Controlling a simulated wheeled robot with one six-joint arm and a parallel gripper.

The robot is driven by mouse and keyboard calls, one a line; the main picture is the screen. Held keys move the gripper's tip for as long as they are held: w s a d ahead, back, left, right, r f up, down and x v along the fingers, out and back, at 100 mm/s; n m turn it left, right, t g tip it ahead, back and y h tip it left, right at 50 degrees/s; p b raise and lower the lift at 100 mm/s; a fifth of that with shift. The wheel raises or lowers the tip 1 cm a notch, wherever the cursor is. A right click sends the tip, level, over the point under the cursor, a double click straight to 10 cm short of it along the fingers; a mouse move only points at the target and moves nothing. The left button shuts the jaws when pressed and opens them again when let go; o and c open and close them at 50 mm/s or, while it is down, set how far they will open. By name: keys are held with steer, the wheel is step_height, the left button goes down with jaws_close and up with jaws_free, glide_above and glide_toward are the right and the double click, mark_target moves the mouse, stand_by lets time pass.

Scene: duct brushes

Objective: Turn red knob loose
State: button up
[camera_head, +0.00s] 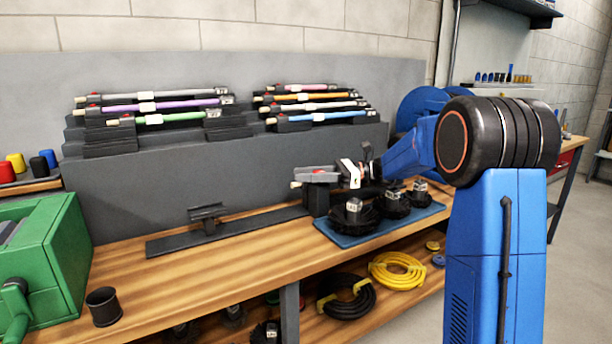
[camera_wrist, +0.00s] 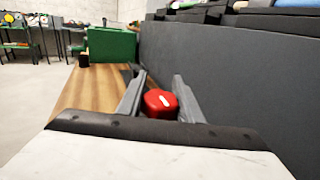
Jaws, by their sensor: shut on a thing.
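The red knob (camera_wrist: 159,103) sits between the two fingers of my gripper (camera_wrist: 160,90) in the wrist view. It has a small white mark on its face. My gripper is shut on it. In the head view my gripper (camera_head: 312,177) is above the bench, in front of the grey panel, and a little red of the knob (camera_head: 318,171) shows at the fingers. The part that the knob belongs to is mostly hidden by my gripper and a dark block below it.
Several coloured rods lie on stepped racks (camera_head: 108,133) along the back. Black round brush heads stand on a blue mat (camera_head: 345,238) beneath my arm. A dark stand (camera_head: 208,222) is left of my gripper.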

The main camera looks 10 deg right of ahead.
steer(key=shift+s+g, duration=0.1)
steer(key=shift+g, duration=0.2)
steer(key=o, duration=1)
steer(key=shift+o, duration=0.2)
steer(key=s+d, duration=0.1)
steer(key=d, duration=1.6)
steer(key=shift+d, duration=0.2)
